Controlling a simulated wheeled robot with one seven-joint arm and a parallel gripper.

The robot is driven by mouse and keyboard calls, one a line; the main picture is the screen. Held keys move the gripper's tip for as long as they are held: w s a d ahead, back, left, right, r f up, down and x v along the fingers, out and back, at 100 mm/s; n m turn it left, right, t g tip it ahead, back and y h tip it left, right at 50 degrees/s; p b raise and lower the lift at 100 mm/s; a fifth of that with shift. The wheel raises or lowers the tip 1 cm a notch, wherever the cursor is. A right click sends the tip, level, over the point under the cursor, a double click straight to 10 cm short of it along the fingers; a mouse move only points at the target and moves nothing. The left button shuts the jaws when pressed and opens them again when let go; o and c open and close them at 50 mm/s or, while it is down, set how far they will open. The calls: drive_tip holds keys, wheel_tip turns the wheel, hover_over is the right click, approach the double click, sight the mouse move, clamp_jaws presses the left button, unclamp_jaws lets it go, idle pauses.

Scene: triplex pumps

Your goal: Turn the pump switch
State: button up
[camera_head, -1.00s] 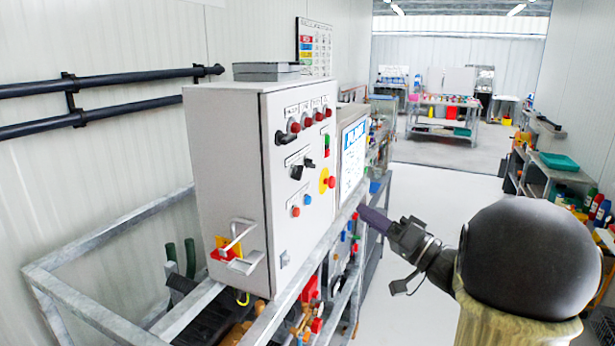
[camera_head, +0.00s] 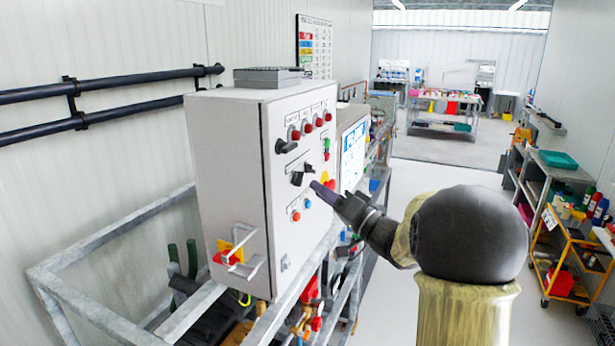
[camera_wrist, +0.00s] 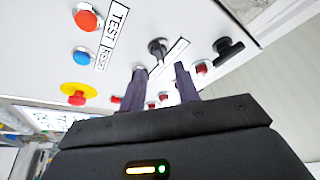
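The grey control cabinet (camera_head: 228,150) stands left of centre. On its front panel are black rotary switches: a pair in the middle, with one knob (camera_head: 297,178) and another (camera_head: 309,166), and a larger black handle (camera_head: 285,147) above. In the wrist view one black switch (camera_wrist: 157,48) lies just ahead, between the lines of my fingers, and the large handle (camera_wrist: 228,46) is to the right.
A red button (camera_wrist: 88,18) and blue button (camera_wrist: 82,57) sit beside the switches. A yellow-ringed red stop button (camera_wrist: 77,92) and red lamps (camera_head: 308,127) are close by. A metal frame (camera_head: 100,235) surrounds the cabinet's base. The aisle floor (camera_head: 420,175) is clear.

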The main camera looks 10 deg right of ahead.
sight(303, 179)
drive_tip(key=p+x, duration=0.1)
drive_tip(key=x, duration=0.4)
drive_tip(key=shift+w+a, duration=0.1)
drive_tip(key=shift+w, duration=0.05)
clamp_jaws()
